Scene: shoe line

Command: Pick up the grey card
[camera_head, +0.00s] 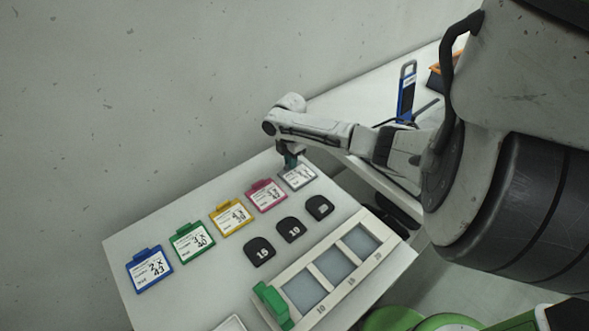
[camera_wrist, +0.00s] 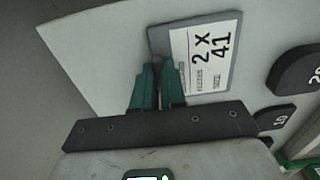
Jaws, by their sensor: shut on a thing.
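The grey card (camera_head: 298,177) lies at the far end of a row of coloured cards on the white table. In the wrist view the grey card (camera_wrist: 205,50) shows a white label reading "2 x 41". My gripper (camera_head: 290,158) reaches down to the card's far edge. In the wrist view the green fingers of my gripper (camera_wrist: 161,72) are close together at the card's edge, shut on it. The part of the card between the fingers is hidden. The card seems to lie flat at table level; I cannot tell whether it is lifted.
Pink (camera_head: 267,195), yellow (camera_head: 231,216), green (camera_head: 192,242) and blue (camera_head: 149,268) cards lie left of the grey one. Black numbered tags (camera_head: 290,230) lie in front. A tray (camera_head: 301,321) with compartments and a green handle (camera_head: 272,305) stands nearer. A wall is behind.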

